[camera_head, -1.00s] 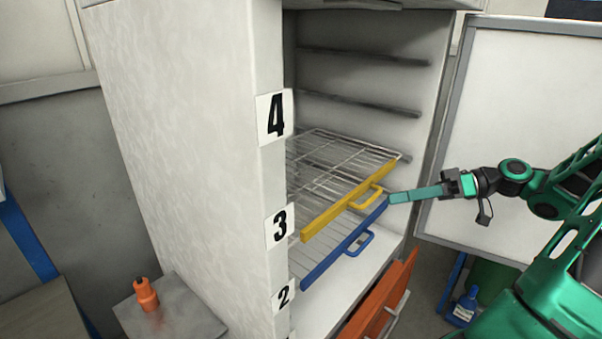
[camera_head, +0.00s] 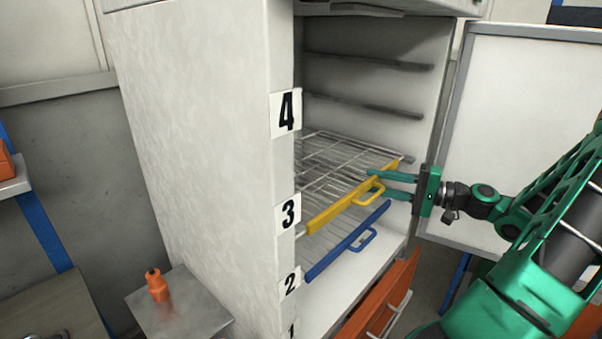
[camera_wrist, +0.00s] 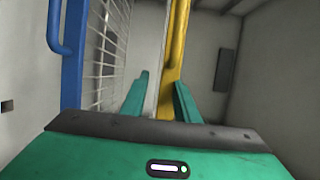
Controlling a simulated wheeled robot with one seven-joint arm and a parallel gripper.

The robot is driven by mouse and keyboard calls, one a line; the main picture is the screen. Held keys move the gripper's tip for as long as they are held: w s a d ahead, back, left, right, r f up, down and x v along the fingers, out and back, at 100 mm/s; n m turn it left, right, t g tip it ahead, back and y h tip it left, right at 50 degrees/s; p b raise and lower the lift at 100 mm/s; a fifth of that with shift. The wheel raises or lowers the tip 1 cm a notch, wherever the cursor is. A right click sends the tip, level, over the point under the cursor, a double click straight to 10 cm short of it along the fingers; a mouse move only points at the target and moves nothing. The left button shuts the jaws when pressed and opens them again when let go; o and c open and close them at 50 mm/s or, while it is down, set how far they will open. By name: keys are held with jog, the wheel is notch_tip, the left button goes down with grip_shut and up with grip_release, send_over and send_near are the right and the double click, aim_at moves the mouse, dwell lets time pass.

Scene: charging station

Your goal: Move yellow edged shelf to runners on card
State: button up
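The yellow-edged wire shelf (camera_head: 340,213) sits in the open cabinet, level with the card marked 3 (camera_head: 287,214); a yellow handle loop sticks out of its front edge. A blue-edged shelf (camera_head: 335,252) lies below it, near the card marked 2 (camera_head: 291,282). My green gripper (camera_head: 379,181) is open at the right end of the yellow edge, one finger above the other. In the wrist view the yellow edge (camera_wrist: 176,45) runs between the two open fingers (camera_wrist: 160,80). I cannot tell whether they touch it.
Empty runners (camera_head: 370,61) line the cabinet wall above, near the card marked 4 (camera_head: 285,112). An open white door (camera_head: 525,120) stands right. An orange drawer (camera_head: 385,300) juts out below. An orange bottle (camera_head: 157,286) stands on a side ledge.

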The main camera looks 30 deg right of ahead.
aim_at(347, 172)
jog(key=x, duration=0.3)
jog(key=shift+w+a, duration=0.1)
jog(key=shift+a, duration=0.05)
jog(key=shift+r+x, duration=0.15)
jog(key=shift+x, duration=1.2)
jog(key=shift+r+x, duration=0.15)
jog(key=shift+x, duration=1.2)
grip_shut()
